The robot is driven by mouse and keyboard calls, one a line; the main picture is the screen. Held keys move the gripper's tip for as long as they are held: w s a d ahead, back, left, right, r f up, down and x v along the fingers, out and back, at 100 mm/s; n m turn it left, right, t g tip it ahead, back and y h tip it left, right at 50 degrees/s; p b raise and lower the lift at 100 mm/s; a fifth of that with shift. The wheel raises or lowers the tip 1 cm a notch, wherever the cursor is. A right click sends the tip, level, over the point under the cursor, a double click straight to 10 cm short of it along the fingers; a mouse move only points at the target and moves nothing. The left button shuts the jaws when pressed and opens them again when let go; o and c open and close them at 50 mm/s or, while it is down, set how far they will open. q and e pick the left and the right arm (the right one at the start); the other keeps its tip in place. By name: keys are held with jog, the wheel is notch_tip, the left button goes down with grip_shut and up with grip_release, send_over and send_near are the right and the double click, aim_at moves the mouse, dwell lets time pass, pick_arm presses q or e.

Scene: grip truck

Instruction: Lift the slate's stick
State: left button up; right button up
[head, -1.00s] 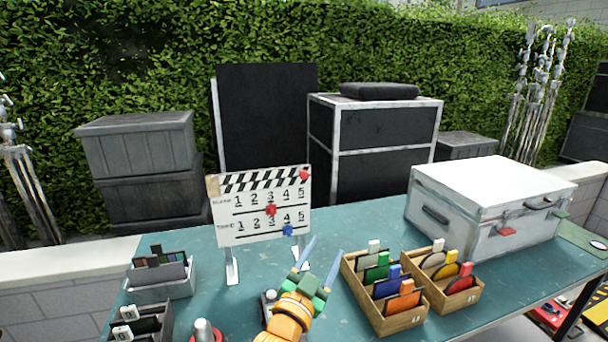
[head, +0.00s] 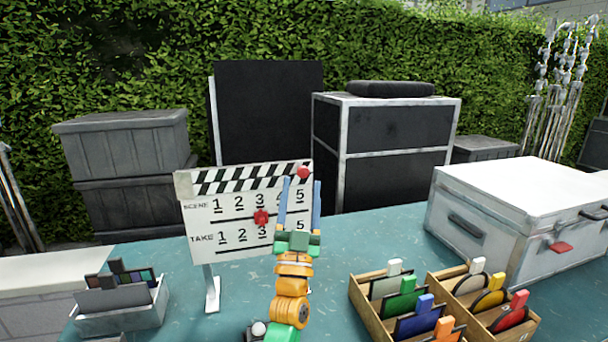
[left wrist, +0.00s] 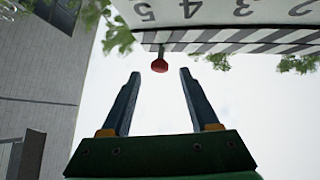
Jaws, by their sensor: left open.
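The slate (head: 220,225) is a white clapperboard on a stand, with rows of numbers for scene and take. Its striped stick (head: 245,179) lies along the top edge, with a red knob (head: 303,172) at its right end. A red marker (head: 261,217) sits on the scene row. My left gripper (head: 301,186) is open and empty, in front of the slate's right part, with its fingers pointing up and the knob between the fingertips in the picture. In the left wrist view, the knob (left wrist: 160,66) shows just beyond the open fingers (left wrist: 158,77). My right gripper is not in view.
Wooden boxes of coloured cards (head: 372,310) stand at the front right. A white case (head: 520,200) is at the right and a grey card box (head: 120,317) at the left. Dark crates and a hedge are behind the table.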

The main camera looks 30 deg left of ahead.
aim_at(303, 170)
pick_arm(q)
jog(key=p+x, duration=0.1)
jog(key=x, duration=0.3)
jog(key=shift+w+a+r, duration=0.2)
jog(key=shift+w, duration=0.1)
grip_shut()
dwell(1.1)
